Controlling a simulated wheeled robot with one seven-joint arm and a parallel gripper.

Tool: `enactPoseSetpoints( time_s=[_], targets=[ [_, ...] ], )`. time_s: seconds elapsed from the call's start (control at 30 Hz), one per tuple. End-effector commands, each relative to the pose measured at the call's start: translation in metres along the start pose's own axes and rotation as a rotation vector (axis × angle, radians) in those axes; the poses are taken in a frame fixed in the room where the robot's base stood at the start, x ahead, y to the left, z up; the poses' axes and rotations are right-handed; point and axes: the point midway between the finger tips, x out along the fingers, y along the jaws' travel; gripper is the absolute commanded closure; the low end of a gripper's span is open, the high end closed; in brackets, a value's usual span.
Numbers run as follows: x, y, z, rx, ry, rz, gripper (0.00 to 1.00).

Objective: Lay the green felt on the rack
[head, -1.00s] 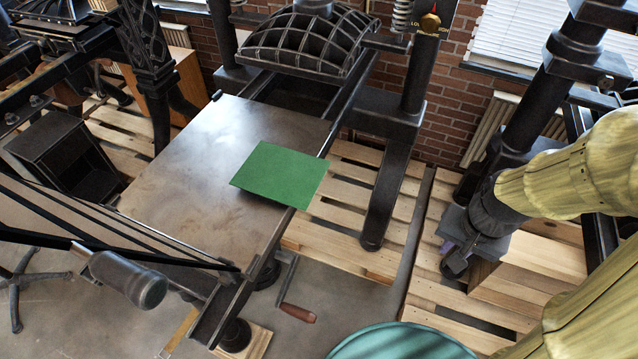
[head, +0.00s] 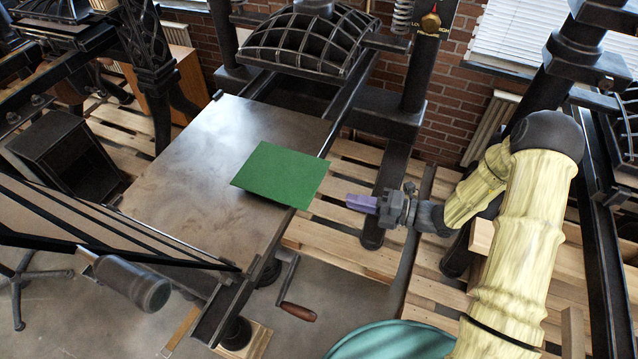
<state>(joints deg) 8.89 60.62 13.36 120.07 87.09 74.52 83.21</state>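The green felt (head: 281,174) is a flat green sheet on the right side of the press's grey metal bed (head: 185,160). Its right corner juts past the bed's edge. My gripper (head: 350,202), with purple fingers, is to the right of the felt and apart from it, pointing left toward it. Nothing shows in the fingers, and from this side I cannot tell the gap between them. I cannot make out a rack for certain in this view.
The press's domed black platen (head: 305,42) stands behind the bed. A crank with a wooden handle (head: 298,312) hangs at the bed's front right. A teal round top (head: 395,343) is at the bottom. Wooden pallets (head: 345,245) lie below my gripper.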

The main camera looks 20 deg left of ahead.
Motion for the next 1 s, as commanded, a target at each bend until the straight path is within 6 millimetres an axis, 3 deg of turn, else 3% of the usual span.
enactPoseSetpoints(
  time_s=[0.17,0.57,1.0],
  targets=[
    [0.002,-0.007,0.017,0.132,-0.094,0.064,0.83],
    [0.005,-0.008,0.017,0.132,-0.093,0.063,0.83],
    [0.049,-0.006,0.02,0.13,-0.09,0.062,0.83]
  ],
)
